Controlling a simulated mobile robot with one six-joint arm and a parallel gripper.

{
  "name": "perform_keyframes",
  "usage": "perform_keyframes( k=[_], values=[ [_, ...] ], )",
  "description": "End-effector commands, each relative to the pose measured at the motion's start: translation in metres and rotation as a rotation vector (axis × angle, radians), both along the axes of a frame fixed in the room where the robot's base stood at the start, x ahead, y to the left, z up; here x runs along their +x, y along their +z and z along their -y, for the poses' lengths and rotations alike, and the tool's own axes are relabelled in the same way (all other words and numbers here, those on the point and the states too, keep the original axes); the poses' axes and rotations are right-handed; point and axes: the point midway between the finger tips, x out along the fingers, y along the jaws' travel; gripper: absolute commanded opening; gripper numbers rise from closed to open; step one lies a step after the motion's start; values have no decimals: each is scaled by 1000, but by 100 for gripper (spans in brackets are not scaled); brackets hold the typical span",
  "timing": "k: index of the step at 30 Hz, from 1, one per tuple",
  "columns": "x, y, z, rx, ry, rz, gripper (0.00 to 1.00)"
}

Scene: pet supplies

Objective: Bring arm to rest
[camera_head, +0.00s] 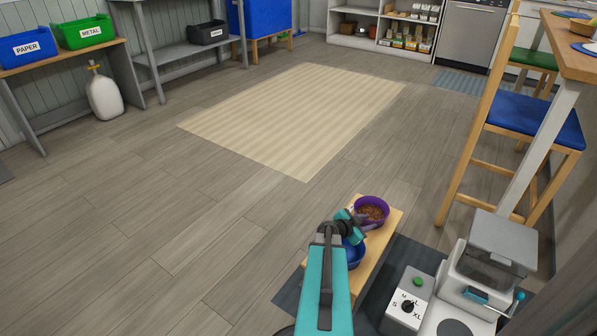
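My teal and dark grey arm reaches up from the bottom edge of the head view. My gripper (363,222) is at its far end, low over a small wooden stand, right beside a purple bowl (372,209) of brown kibble. I cannot tell whether it touches the bowl. A blue bowl (352,254) sits on the stand just below the gripper, partly covered by the arm. The fingers are small and partly hidden, so their opening does not show clearly.
The wooden stand (384,246) is on a dark mat (415,258). A white and grey dispenser machine (487,262) with a dial box (406,303) stands to the right. A blue-seated stool (537,118) is behind it. The floor to the left and a beige rug (300,112) are clear.

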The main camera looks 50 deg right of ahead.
Motion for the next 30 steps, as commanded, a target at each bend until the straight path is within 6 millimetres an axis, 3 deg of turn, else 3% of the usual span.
perform_keyframes(
  k=[8,14,21,30],
  values=[
    [17,11,-6,0,26,-1,29],
    [61,29,-28,10,98,-7,29],
    [125,48,-76,35,215,-23,29],
    [187,64,-150,96,326,-15,29]
  ],
)
